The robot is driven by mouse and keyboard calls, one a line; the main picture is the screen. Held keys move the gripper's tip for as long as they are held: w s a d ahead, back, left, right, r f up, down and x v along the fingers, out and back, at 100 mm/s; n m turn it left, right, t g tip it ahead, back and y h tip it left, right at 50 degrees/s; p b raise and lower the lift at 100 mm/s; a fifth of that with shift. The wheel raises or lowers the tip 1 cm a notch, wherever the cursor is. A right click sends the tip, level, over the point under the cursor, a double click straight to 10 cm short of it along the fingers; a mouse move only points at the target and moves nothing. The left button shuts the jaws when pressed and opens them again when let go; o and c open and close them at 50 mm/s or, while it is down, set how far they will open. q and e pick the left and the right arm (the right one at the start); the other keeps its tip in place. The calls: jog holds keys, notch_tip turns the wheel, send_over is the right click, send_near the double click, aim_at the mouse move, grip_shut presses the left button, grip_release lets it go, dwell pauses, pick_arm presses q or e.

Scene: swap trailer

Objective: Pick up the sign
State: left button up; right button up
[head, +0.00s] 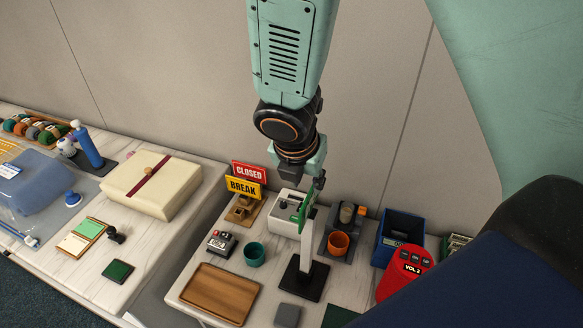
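A green sign (303,211), seen nearly edge-on, is at the top of a pale upright post (306,243) on a black square base (303,281). My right gripper (316,184) points down right at the top of the green sign. Its fingers are small and partly hidden, so I cannot tell whether they are open, shut or touching the sign. A red CLOSED sign (249,173) and a yellow BREAK sign (243,187) stand in a wooden holder (241,212) to the left. My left gripper is not in view.
A white device (284,222) stands just behind the post. An orange cup (338,244), a blue bin (399,236) and a red VOL 2 canister (404,273) are to the right. A teal cup (254,254) and wooden tray (220,293) are to the left. A wall is behind.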

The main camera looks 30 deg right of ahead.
aim_at(314, 203)
jog(key=shift+s+d+f+b, duration=0.15)
jog(key=shift+f+b, duration=0.15)
jog(key=shift+f, duration=0.4)
jog(key=shift+d+f, duration=0.1)
jog(key=shift+f, duration=0.2)
jog(key=shift+w+d+f, duration=0.15)
jog(key=shift+w+f, duration=0.05)
jog(key=shift+f, duration=0.1)
jog(key=b+x, duration=0.1)
jog(key=b, duration=0.1)
jog(key=b+x, duration=0.1)
jog(key=x, duration=0.1)
jog(key=shift+s+f+b, duration=0.1)
jog(key=shift+s+b, duration=0.25)
jog(key=shift+b+x, duration=0.4)
jog(key=shift+x, duration=0.35)
jog(key=shift+w+d, duration=0.2)
jog(key=shift+w, duration=0.05)
jog(key=shift+s+a, duration=0.1)
jog(key=shift+s, duration=0.05)
jog(key=shift+f, duration=0.3)
jog(key=shift+r, duration=0.1)
jog(key=shift+c, duration=0.3)
